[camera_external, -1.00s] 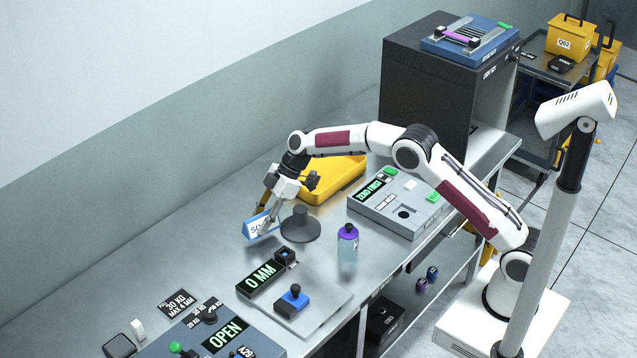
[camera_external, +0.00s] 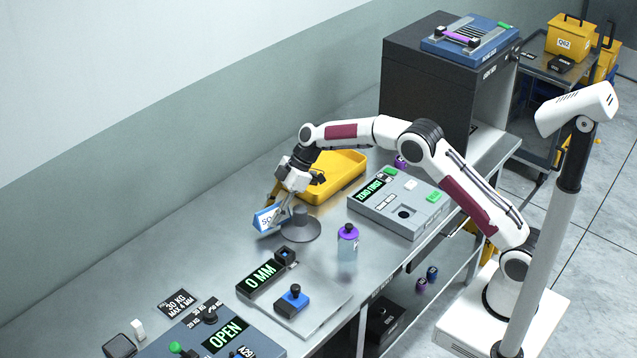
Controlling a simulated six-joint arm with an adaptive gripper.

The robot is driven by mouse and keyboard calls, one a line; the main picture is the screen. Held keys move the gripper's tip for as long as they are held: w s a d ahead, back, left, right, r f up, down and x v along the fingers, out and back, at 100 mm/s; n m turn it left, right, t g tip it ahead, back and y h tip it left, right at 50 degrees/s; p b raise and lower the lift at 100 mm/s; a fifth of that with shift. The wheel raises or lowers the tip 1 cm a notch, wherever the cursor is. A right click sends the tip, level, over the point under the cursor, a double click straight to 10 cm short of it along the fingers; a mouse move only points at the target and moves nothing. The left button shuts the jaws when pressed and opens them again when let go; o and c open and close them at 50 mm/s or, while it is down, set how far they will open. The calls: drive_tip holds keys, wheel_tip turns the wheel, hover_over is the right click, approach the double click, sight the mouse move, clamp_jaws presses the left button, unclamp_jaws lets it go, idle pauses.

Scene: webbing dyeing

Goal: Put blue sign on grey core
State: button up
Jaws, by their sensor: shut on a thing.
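The sign is tilted and held just left of the grey core (camera_external: 301,226), a round dark-grey base with a short upright post. In the picture the sign's right edge overlaps the left side of the core's base. I cannot tell whether they touch. Part of the sign is hidden behind the gripper fingers.
A yellow tray (camera_external: 335,182) lies behind the core. A purple-capped bottle (camera_external: 347,243) stands to its right, near a grey box with a green display (camera_external: 400,203). A plate with a "0 MM" display (camera_external: 265,279) lies in front. The table left of the sign is clear.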

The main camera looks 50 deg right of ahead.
drive_tip(key=shift+a+r, duration=0.1)
drive_tip(key=shift+r, duration=0.1)
drive_tip(key=shift+a+r+m+t, duration=0.15)
drive_tip(key=shift+r+m+t, duration=0.2)
drive_tip(key=shift+r, duration=0.3)
drive_tip(key=shift+s+r+m+t+h, duration=0.15)
drive_tip(key=shift+r+m+t+h, duration=0.25)
drive_tip(key=shift+r+m, duration=0.8)
drive_tip(key=s+d+r+m+t+h, duration=0.1)
drive_tip(key=s+d+r+m, duration=0.2)
drive_tip(key=r, duration=0.8)
drive_tip(key=s+d, duration=0.2)
drive_tip(key=d, duration=0.1)
drive_tip(key=shift+s+d+h, duration=0.25)
drive_tip(key=shift+s+h, duration=0.1)
drive_tip(key=shift+h, duration=0.05)
drive_tip(key=shift+m+t, duration=0.25)
approach(271, 209)
drive_tip(key=shift+s+d+f, duration=0.2)
drive_tip(key=shift+d+f, duration=0.05)
drive_tip(key=shift+d, duration=0.3)
drive_tip(key=shift+s+d+f, duration=0.2)
drive_tip(key=shift+d+f, duration=0.05)
drive_tip(key=shift+d, duration=0.35)
drive_tip(key=shift+s+d+f, duration=0.2)
drive_tip(key=shift+d+f, duration=0.05)
drive_tip(key=shift+d, duration=0.3)
drive_tip(key=shift+f, duration=0.1)
drive_tip(key=shift+f, duration=1.75)
